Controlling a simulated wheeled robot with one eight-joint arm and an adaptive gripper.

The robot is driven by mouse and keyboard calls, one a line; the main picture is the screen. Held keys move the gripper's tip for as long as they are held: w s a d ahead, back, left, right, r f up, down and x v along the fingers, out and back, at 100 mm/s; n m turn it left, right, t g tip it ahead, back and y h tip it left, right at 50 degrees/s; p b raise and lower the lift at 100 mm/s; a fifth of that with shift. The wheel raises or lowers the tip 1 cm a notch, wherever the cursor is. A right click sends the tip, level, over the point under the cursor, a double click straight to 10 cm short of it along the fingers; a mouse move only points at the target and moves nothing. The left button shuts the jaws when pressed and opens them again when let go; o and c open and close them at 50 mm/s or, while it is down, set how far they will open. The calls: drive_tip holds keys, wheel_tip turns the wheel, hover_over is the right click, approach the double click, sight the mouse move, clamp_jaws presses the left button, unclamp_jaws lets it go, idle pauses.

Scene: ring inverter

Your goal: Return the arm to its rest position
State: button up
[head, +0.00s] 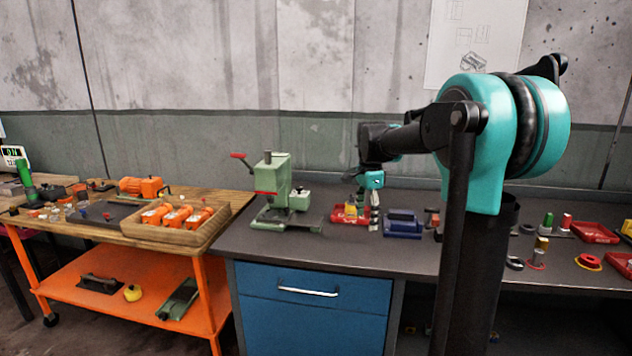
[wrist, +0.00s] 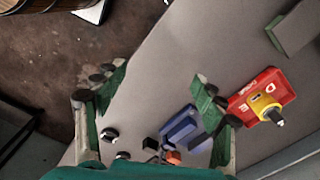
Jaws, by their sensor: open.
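My gripper (head: 367,208) hangs from my teal and black arm (head: 505,130), fingers downward, above the grey bench between the green press and the blue block. In the wrist view my gripper (wrist: 160,86) has its two fingers spread wide apart with nothing between them. The arm reaches out over the bench; its near links hide part of the bench to the right of the blue block.
A blue block (head: 402,224) is just right, a green press (head: 278,190) left. An orange cart (head: 150,280) stands left.

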drive_tip(key=s+d+f+n+t, duration=0.2)
drive_tip(key=s+f+n, duration=0.5)
drive_tip(key=s, duration=0.5)
drive_tip(key=s+d+f+n+t, duration=0.1)
drive_tip(key=s+f+n+t, duration=0.1)
drive_tip(key=s+f+n, duration=0.5)
drive_tip(key=s+f, duration=0.5)
drive_tip(key=s, duration=0.1)
drive_tip(key=shift+s+d+f, duration=0.15)
drive_tip(key=shift+s+d, duration=0.05)
drive_tip(key=shift+d, duration=0.2)
